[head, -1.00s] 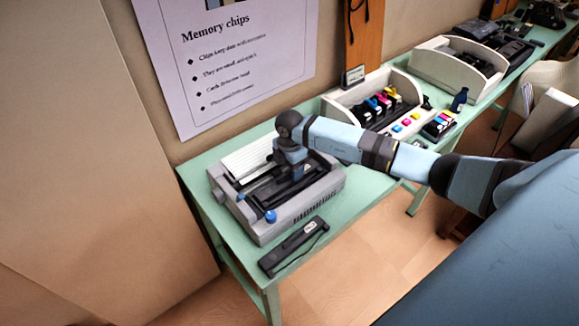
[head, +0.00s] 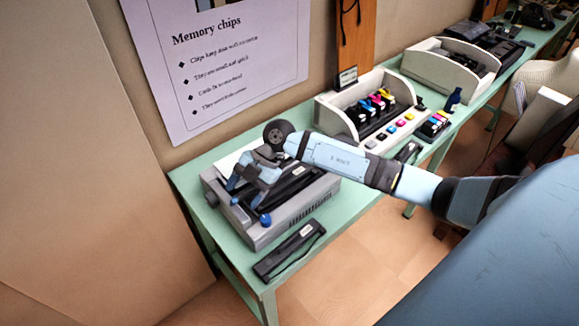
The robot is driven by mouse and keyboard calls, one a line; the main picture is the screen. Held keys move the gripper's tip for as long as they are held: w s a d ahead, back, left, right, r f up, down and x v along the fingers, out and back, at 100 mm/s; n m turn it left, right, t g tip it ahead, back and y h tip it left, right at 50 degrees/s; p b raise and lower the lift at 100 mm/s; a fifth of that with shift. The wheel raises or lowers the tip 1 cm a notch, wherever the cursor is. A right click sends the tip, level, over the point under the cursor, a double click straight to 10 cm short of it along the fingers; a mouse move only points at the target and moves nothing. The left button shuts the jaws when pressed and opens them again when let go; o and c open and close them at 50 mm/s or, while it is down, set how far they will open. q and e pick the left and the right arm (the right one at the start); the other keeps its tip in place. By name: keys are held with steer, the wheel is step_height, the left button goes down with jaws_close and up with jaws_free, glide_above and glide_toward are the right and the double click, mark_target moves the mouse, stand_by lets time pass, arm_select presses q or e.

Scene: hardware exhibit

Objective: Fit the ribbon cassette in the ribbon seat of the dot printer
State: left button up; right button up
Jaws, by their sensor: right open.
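The grey dot printer (head: 265,237) stands on the near end of the green table. A long black cassette with a small white label (head: 290,250), which looks like the ribbon cassette, lies flat on the table in front of the printer, near the edge. My right gripper (head: 244,196) is over the left part of the printer, open and apart from this cassette, with nothing seen between its fingers. The gripper and wrist hide part of the printer's top. A dark bar with a pale label (head: 298,171) shows in the printer's opening. My left gripper is not in view.
A white stand (head: 338,117) with coloured ink cartridges is farther along the table (head: 222,243). A small black item (head: 407,152) lies near the table's edge beyond my forearm. Another white tray (head: 432,72) stands farther back. The wall with a poster (head: 235,70) is behind.

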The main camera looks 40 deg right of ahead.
steer(key=s+a+r+m+t+y, duration=0.35)
steer(key=s+a+t+y, duration=0.25)
steer(key=a+t+y, duration=0.25)
steer(key=s+d+f+m+t+h, duration=0.1)
steer(key=s+d+f+m+h, duration=0.2)
steer(key=s+f+m+h, duration=0.4)
steer(key=s+d+f+m+t+h, duration=0.1)
steer(key=s+d+f+m+h, duration=0.3)
steer(key=s+f+m+h, duration=0.3)
step_height(320, 180, down, 4)
steer(key=s+m, duration=0.1)
steer(key=m, duration=0.2)
steer(key=shift+f+t, duration=0.15)
steer(key=shift+t, duration=0.2)
steer(key=r+p, duration=0.2)
steer(key=p, duration=0.1)
steer(key=shift+d+r, duration=0.25)
steer(key=shift+r, duration=0.15)
